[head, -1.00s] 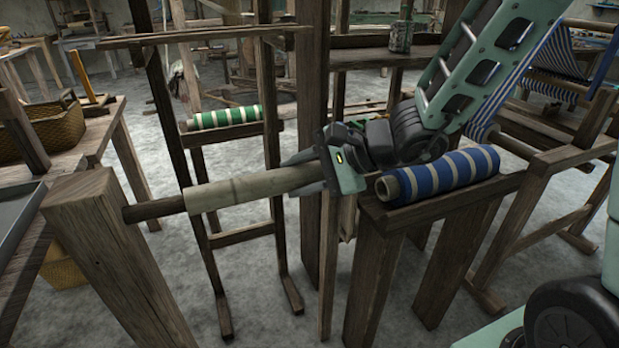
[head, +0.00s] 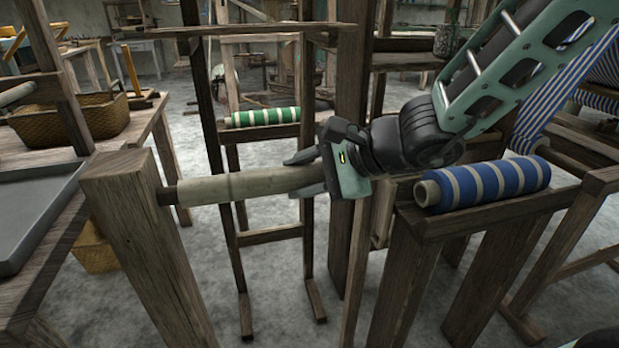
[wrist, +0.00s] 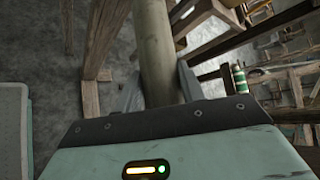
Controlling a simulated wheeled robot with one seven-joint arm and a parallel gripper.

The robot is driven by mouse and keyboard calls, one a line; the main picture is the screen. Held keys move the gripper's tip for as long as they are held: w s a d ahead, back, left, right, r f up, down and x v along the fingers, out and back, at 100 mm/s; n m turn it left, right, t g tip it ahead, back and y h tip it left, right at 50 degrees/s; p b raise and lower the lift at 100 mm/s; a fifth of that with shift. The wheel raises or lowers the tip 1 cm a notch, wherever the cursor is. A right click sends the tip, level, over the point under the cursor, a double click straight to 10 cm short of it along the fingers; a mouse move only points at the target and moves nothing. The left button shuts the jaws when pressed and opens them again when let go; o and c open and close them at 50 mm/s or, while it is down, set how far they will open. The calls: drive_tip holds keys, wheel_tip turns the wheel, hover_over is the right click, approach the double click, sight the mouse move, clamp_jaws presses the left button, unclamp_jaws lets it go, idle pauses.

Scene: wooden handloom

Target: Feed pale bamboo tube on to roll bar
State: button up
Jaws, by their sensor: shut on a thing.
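The pale bamboo tube (head: 232,187) lies level in the head view, with its left end around the dark roll bar (head: 167,195). Only a short stub of the bar shows between the tube and the wooden post (head: 122,175). My gripper (head: 303,174) is shut on the tube near its right end. In the wrist view the tube (wrist: 154,45) runs up and away between the fingers of my gripper (wrist: 160,92). How far the bar reaches inside the tube is hidden.
A blue striped roll (head: 485,183) lies on a wooden stand to the right. A green striped roll (head: 262,117) rests on a rack behind. A wicker basket (head: 85,118) and a grey tray (head: 35,205) are on the left table. Wooden uprights stand close behind my gripper.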

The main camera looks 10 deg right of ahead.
drive_tip(key=shift+a, duration=0.15)
drive_tip(key=o, duration=1.1)
drive_tip(key=shift+o, duration=0.2)
drive_tip(key=p+v, duration=0.1)
drive_tip(key=v, duration=1.6)
drive_tip(key=shift+d, duration=0.2)
